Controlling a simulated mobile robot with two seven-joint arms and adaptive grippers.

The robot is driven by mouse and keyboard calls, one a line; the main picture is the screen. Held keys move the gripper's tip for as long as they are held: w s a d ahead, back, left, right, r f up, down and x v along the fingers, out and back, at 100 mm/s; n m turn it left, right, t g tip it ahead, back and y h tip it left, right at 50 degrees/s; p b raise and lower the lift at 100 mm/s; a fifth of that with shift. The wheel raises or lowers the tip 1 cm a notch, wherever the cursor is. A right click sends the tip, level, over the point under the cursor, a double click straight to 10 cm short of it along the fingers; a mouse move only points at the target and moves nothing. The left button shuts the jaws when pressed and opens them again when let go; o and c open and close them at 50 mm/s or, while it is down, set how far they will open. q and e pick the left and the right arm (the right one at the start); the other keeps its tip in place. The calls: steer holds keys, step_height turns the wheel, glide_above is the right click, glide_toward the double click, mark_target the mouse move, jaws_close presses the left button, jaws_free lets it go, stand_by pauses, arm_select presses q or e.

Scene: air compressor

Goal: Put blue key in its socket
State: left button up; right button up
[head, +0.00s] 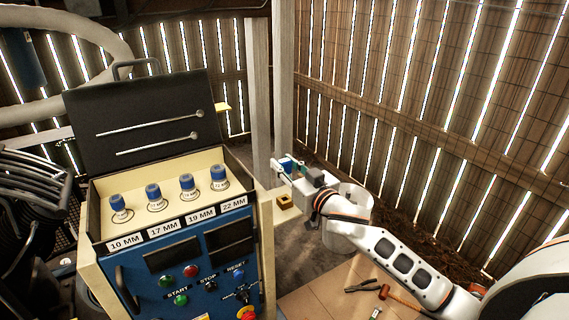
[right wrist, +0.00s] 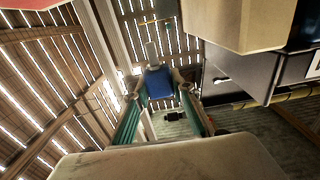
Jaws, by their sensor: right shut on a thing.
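The blue key (head: 287,164) is held between the fingertips of my right gripper (head: 286,168), in the air to the right of the blue control cabinet. In the right wrist view the blue key (right wrist: 158,83) sits between the two green fingers, with a pale part beyond its blue body. A small yellow-brown block (head: 285,201) with a dark top opening is just below the gripper, beside the cabinet; the gripper is apart from it. I cannot tell whether this block is the socket. My left gripper is not in view.
The cabinet's tray (head: 236,160) holds several blue-topped sockets above labels from 10 MM to 22 MM. Its black lid (head: 150,115) stands open with two rods. Pliers (head: 361,286) and a hammer (head: 397,299) lie at lower right. A post (head: 283,80) stands behind the gripper.

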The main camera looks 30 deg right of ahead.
steer(key=shift+f+b, duration=1.1)
steer(key=shift+f, duration=1.3)
steer(key=shift+p, duration=0.4)
steer(key=shift+r, duration=0.1)
stand_by(0.3)
steer(key=shift+f+b, duration=0.45)
steer(key=shift+f, duration=1.25)
stand_by(1.1)
steer(key=o, duration=1.2)
steer(key=shift+s, duration=0.1)
